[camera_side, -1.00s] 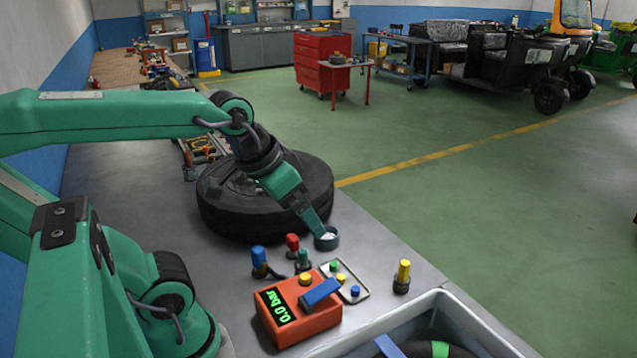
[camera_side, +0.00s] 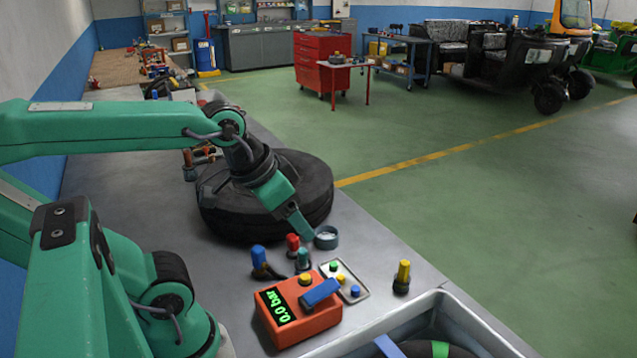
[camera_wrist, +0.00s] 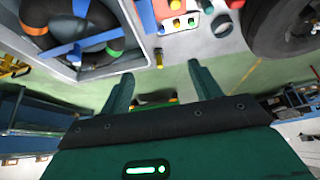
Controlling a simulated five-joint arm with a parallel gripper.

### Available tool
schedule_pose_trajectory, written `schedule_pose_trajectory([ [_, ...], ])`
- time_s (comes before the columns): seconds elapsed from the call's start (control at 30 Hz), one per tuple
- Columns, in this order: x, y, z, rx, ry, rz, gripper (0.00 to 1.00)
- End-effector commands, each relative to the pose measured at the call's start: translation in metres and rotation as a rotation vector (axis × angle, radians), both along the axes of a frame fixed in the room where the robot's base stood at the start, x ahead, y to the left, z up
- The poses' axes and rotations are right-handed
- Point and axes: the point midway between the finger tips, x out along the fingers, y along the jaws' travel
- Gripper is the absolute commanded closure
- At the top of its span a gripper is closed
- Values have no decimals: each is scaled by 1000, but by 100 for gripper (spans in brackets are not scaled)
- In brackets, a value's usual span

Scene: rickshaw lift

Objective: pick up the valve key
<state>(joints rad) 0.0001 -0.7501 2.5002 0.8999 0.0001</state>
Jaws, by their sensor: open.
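I cannot tell for certain which piece is the valve key. Small black-based pieces stand on the grey bench: a blue-topped one (camera_side: 259,257), a red-topped one (camera_side: 293,242), a green-topped one (camera_side: 303,257), and a yellow-topped one (camera_side: 402,272) apart to the right. The yellow-topped piece also shows in the wrist view (camera_wrist: 158,58), near the gap between the fingertips. My gripper (camera_side: 306,235) is above the bench between the tyre and a dark teal cup (camera_side: 327,241). In the wrist view its fingers (camera_wrist: 160,72) are apart, with nothing held between them.
A tyre (camera_side: 232,218) lies on the bench behind the small pieces. An orange gauge box (camera_side: 277,331) reading 0.0 bar has a blue bar (camera_side: 321,292) on top. A grey bin (camera_side: 465,308) stands at front right.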

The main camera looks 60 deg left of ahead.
Motion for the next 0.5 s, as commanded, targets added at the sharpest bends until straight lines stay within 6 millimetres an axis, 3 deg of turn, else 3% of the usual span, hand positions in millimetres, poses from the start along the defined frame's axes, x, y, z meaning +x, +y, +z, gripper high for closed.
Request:
schedule_pose_trajectory([
  [0.5,6,5,-2,8,19,6,42],
])
